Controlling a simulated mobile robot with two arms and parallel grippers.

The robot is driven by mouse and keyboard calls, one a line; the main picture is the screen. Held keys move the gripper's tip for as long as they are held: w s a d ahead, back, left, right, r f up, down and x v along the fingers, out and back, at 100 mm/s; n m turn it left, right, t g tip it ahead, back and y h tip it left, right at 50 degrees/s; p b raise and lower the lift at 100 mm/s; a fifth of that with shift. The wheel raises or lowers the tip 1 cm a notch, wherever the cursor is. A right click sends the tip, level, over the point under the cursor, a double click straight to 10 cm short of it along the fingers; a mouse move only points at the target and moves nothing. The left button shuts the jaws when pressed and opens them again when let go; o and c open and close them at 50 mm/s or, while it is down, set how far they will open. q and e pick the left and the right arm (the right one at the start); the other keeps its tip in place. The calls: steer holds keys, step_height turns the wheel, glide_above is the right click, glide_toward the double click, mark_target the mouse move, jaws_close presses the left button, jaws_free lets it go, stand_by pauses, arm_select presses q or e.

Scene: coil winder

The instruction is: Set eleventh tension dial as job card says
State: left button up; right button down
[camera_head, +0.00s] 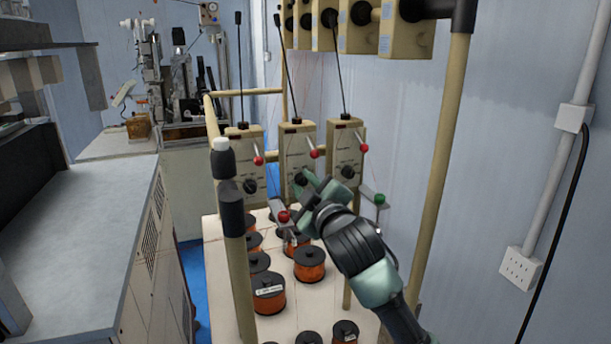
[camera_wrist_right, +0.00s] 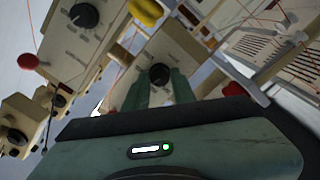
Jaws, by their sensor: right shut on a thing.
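Three beige tension units stand in a row in the head view, each with a black dial: left (camera_head: 250,186), middle (camera_head: 300,179) and right (camera_head: 347,172). My right gripper (camera_head: 312,184) reaches the middle unit from the lower right. In the right wrist view its green fingertips (camera_wrist_right: 158,88) are closed on both sides of a black dial (camera_wrist_right: 158,74) on a beige panel. Another black dial (camera_wrist_right: 84,16) with scale marks is on a neighbouring panel. The scale marks are too small to read, and I see no readable job card. My left gripper is not in view.
Levers with red balls (camera_head: 314,154) stick out beside the dials. A red ball (camera_head: 283,216) and a green ball (camera_head: 380,199) flank my gripper. Copper wire spools (camera_head: 309,264) stand below. Cream posts (camera_head: 447,160) frame the rack. A grey-topped cabinet (camera_head: 80,220) is at left.

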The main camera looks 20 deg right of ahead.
steer(key=n+p, duration=0.4)
steer(key=n, duration=0.2)
steer(key=shift+f+n+p, duration=0.15)
steer(key=shift+n+p, duration=0.9)
steer(key=shift+n, duration=0.85)
steer(key=c, duration=1.2)
jaws_free()
steer(key=shift+a, duration=0.1)
